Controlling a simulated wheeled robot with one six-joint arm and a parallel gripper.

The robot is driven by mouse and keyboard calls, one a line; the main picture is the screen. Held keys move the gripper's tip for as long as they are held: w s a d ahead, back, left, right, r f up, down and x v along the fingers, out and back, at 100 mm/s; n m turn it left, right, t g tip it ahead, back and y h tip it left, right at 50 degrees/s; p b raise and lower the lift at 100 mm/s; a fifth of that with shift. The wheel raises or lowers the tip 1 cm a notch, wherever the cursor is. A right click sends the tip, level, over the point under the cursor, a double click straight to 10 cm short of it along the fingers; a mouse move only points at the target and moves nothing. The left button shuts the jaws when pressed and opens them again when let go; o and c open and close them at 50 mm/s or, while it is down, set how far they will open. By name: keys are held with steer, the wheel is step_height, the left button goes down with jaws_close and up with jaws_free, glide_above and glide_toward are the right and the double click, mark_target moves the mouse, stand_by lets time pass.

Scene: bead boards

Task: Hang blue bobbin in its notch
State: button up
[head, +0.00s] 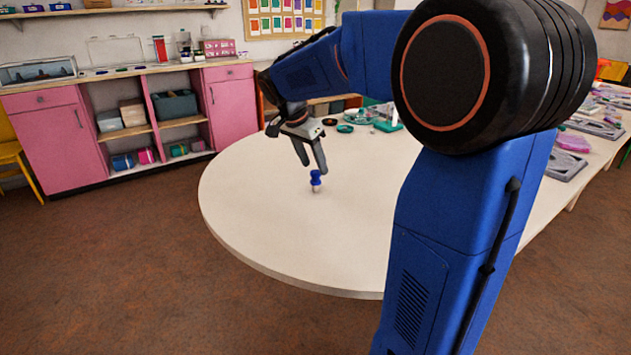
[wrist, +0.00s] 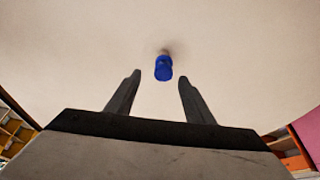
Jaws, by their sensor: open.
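The blue bobbin (head: 316,179) stands upright on the pale round table, with a light-coloured lower part. In the wrist view the blue bobbin (wrist: 163,69) shows just beyond the fingertips, about midway between them. My gripper (head: 311,166) is open and empty, above the table and close to the bobbin. In the wrist view the two fingers of my gripper (wrist: 160,76) are spread apart with clear space between them. I cannot make out the bobbin's notch; my arm hides part of the table.
The round table (head: 260,215) is bare around the bobbin. Small green and dark dishes (head: 345,128) sit farther back. Grey boards and pink pieces (head: 572,142) lie on the right. Pink cabinets (head: 40,142) stand at the left wall.

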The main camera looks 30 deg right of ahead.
mark_target(315, 171)
steer(key=x, duration=0.5)
steer(key=shift+w+a, duration=0.15)
steer(key=shift+w, duration=0.15)
jaws_close()
step_height(315, 171, up, 10)
stand_by(0.4)
